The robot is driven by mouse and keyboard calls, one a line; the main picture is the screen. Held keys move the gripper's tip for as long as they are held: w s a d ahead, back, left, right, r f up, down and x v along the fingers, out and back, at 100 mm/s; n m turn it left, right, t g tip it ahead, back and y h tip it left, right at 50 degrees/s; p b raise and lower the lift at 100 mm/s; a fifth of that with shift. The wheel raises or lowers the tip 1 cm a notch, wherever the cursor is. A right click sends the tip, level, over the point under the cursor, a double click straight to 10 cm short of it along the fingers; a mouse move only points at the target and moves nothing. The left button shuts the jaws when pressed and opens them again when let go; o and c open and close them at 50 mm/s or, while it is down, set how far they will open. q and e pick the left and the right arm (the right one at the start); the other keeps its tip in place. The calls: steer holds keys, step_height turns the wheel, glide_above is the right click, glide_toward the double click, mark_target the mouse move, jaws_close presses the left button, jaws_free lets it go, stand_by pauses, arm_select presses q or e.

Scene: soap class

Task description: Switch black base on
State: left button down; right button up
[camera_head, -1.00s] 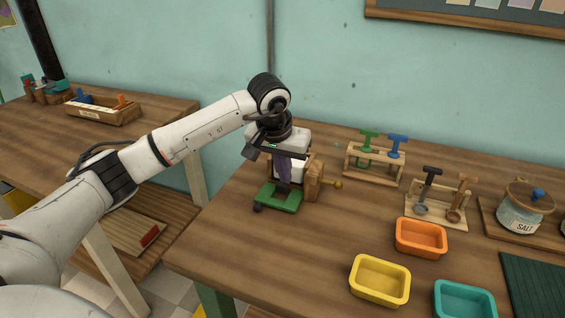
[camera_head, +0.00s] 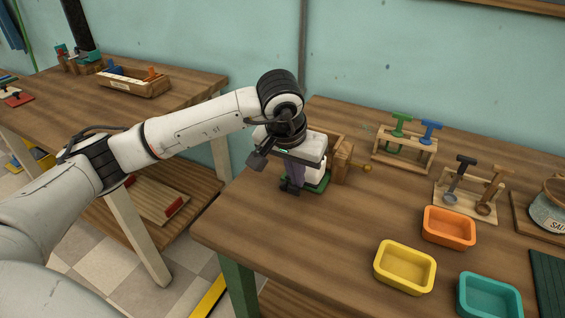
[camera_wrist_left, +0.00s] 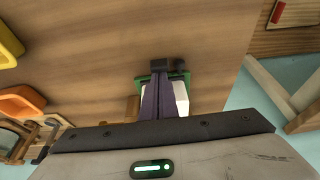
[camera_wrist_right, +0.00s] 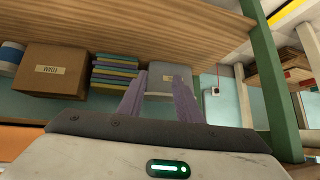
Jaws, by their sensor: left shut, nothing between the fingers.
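A small device stands on the left of the wooden table, with a green plate (camera_head: 318,185), a white body (camera_head: 316,165) and a small black part (camera_head: 290,188) at its near left edge. The black part also shows in the left wrist view (camera_wrist_left: 162,65), with a faint reddish spot on its right end. I cannot tell whether it is switched on. My left gripper (camera_head: 293,181) is shut and empty, its purple fingers pointing down at the black part; contact cannot be told. My right gripper (camera_wrist_right: 159,82) is open and empty, seen only in its wrist view.
A wooden box with a knob (camera_head: 343,160) stands right beside the device. Racks with stamp-like tools (camera_head: 405,150), an orange tray (camera_head: 449,228), a yellow tray (camera_head: 405,267) and a teal tray (camera_head: 488,297) are farther right. My right gripper faces shelves with a cardboard box (camera_wrist_right: 52,70).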

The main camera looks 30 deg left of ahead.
arm_select(q)
steer(key=shift+s+d+f, duration=0.2)
steer(key=shift+s+d, duration=0.05)
steer(key=shift+d, duration=0.05)
arm_select(e)
steer(key=shift+f, duration=0.1)
